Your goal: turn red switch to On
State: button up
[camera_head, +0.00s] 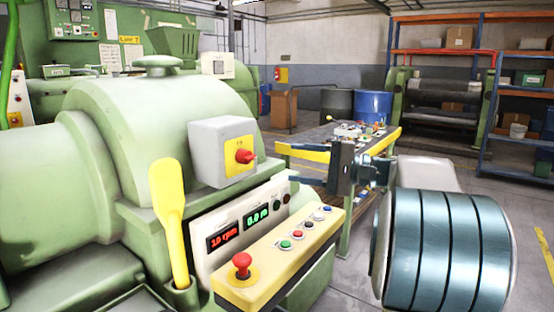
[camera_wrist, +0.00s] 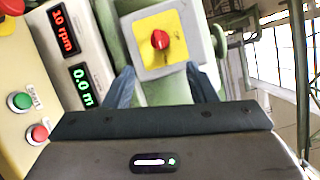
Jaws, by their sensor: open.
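The red switch (camera_head: 245,156) is a rotary knob on a yellow plate on the front of a light grey box (camera_head: 212,140), mounted on the green machine. In the wrist view the red switch (camera_wrist: 160,40) sits near the top centre on its yellow plate (camera_wrist: 160,60). My gripper (camera_wrist: 160,67) is open, with its two fingers either side of the lower part of the box in that view and nothing between them. In the head view my gripper (camera_head: 279,166) is to the right of the switch, apart from it. The plate's lettering is too small to read.
Below the box are a display panel (camera_head: 238,226) reading 10 rpm and 0.0 m, and a cream button console (camera_head: 285,257) with a red mushroom button (camera_head: 241,262). A yellow lever (camera_head: 171,215) stands left. A cluttered workbench (camera_head: 345,134) is behind my gripper.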

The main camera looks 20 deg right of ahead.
jog(key=shift+v, duration=1.55)
jog(key=s+a+f+n+g+h+p, duration=0.1)
jog(key=s+a+f+g+h+p, duration=0.25)
jog(key=a, duration=0.25)
jog(key=s+a+f+g+h+p, duration=0.2)
jog(key=s+a+p, duration=0.2)
jog(key=a, duration=0.3)
jog(key=s+f+n+g+h+p, duration=0.1)
jog(key=s+f+n+h+p, duration=0.4)
jog(key=s, duration=0.8)
jog(key=shift+d+n+h+p, duration=0.25)
jog(key=shift+n+h+p, duration=1.05)
jog(key=shift+h+p, duration=1.05)
jog(key=shift+s+g, duration=0.15)
jog(key=shift+g, duration=0.1)
